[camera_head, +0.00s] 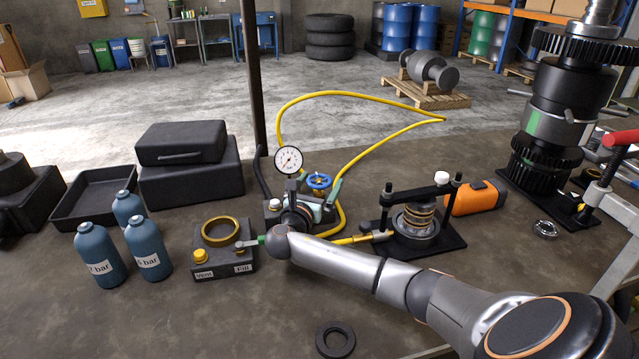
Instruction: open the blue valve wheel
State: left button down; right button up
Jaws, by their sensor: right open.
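The blue valve wheel (319,181) stands near the middle of the workbench, just right of a round white pressure gauge (289,160). My right arm reaches in from the lower right, and its gripper (314,194) is open at the near side of the wheel. The fingers look close to the wheel. I cannot tell whether they touch it or stand around it. The gripper and wrist hide the lower part of the valve. My left gripper is not in view.
A yellow hose (358,94) loops behind the valve. A block with a brass ring (221,231) stands to the left, near several blue bottles (147,248). A spring press (418,222) and an orange case (475,198) stand to the right. A black ring (335,339) lies in front.

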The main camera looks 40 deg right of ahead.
jog(key=shift+c, duration=0.4)
jog(key=c, duration=1.1)
jog(key=shift+c, duration=0.2)
jog(key=shift+n+t+y, duration=0.3)
jog(key=shift+n+t, duration=0.1)
jog(key=shift+t, duration=0.1)
jog(key=shift+n+t+y, duration=0.6)
jog(key=shift+n+t, duration=0.1)
jog(key=shift+t, duration=0.2)
jog(key=n+t+y, duration=0.3)
jog(key=shift+f+t+y, duration=0.1)
jog(key=shift+t+y, duration=0.2)
jog(key=shift+n+t+y, duration=0.6)
jog(key=shift+n+y, duration=0.3)
jog(key=shift+a+n+t+y+b, duration=0.1)
jog(key=shift+n+t+y+b, duration=0.8)
jog(key=shift+y, duration=0.9)
jog(key=shift+n, duration=0.3)
